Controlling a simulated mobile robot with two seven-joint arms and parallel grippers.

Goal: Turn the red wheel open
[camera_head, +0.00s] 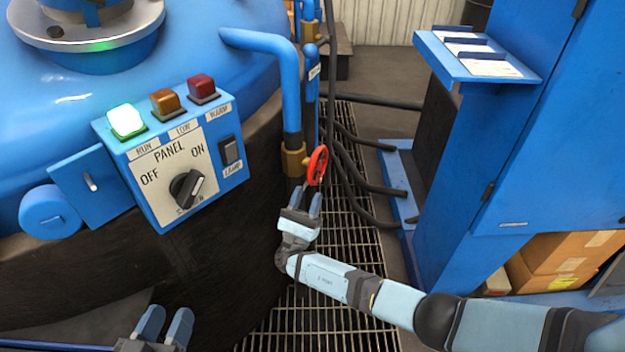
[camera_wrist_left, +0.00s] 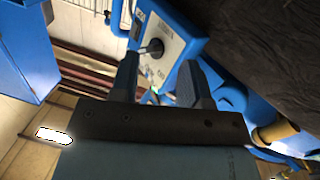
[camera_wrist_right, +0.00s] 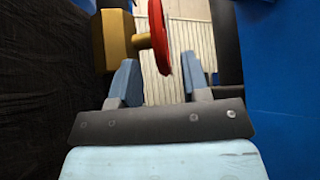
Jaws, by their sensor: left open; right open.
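The red wheel (camera_head: 317,165) is on a brass valve (camera_head: 294,160) at the lower end of a blue pipe. It is seen nearly edge-on. My right gripper (camera_head: 302,200) is open and empty just below the wheel in the head view. In the right wrist view the wheel (camera_wrist_right: 160,36) stands beyond and between the open fingertips (camera_wrist_right: 158,80), with the brass valve body (camera_wrist_right: 116,40) to its left. I see no contact between fingers and wheel. My left gripper (camera_head: 164,322) is open and empty at the bottom left, well away from the wheel.
A blue control panel (camera_head: 170,170) with a glowing green lamp (camera_head: 127,121) and a black knob is on the tank left of the valve. Dark hoses (camera_head: 350,165) hang right of the wheel above floor grating (camera_head: 320,325). A blue cabinet (camera_head: 545,150) stands at the right.

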